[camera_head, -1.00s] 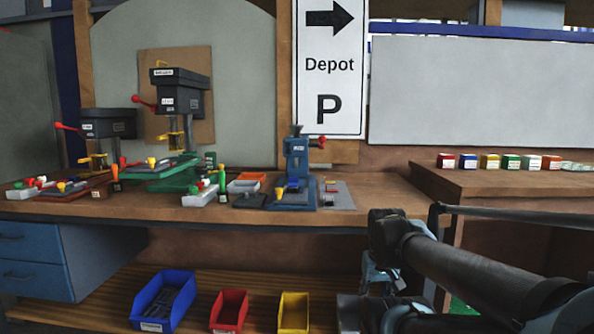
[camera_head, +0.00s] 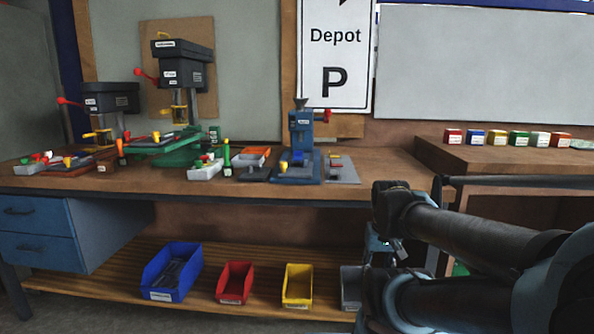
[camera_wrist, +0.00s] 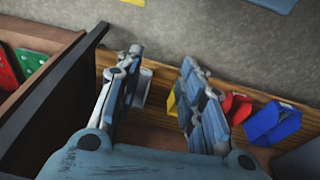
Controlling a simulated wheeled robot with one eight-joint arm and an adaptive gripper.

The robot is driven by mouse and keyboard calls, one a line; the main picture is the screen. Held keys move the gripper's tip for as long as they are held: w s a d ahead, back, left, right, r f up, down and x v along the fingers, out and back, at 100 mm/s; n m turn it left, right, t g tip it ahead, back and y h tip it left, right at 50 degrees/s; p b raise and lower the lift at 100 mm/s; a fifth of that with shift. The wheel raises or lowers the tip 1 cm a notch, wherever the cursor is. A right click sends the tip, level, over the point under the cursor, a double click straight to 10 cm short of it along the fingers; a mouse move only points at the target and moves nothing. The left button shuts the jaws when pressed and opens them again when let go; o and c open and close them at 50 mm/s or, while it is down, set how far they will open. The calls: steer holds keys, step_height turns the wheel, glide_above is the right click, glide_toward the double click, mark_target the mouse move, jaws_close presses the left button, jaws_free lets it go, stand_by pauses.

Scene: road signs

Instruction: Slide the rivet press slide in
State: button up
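A small blue bench press (camera_head: 301,130) with a funnel on top stands on the workbench right of centre in the head view. It looks like the rivet press, but its label is too small to read. A blue part with a yellow knob (camera_head: 284,166) sits low at its front, seemingly the slide; how far out it stands I cannot tell. My gripper (camera_wrist: 160,70) is open and empty in the wrist view, with its two fingers apart. In the head view it hangs near the bench's front edge, low and right of the press, partly hidden by my arm.
Two dark presses (camera_head: 183,70) (camera_head: 110,97) stand at the left of the workbench (camera_head: 345,197). Blue (camera_head: 172,272), red (camera_head: 235,282) and yellow (camera_head: 297,286) bins sit on the lower shelf. A higher wooden counter (camera_head: 510,158) with small coloured boxes stands at the right.

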mark_target(282, 174)
steer(key=shift+c, duration=0.2)
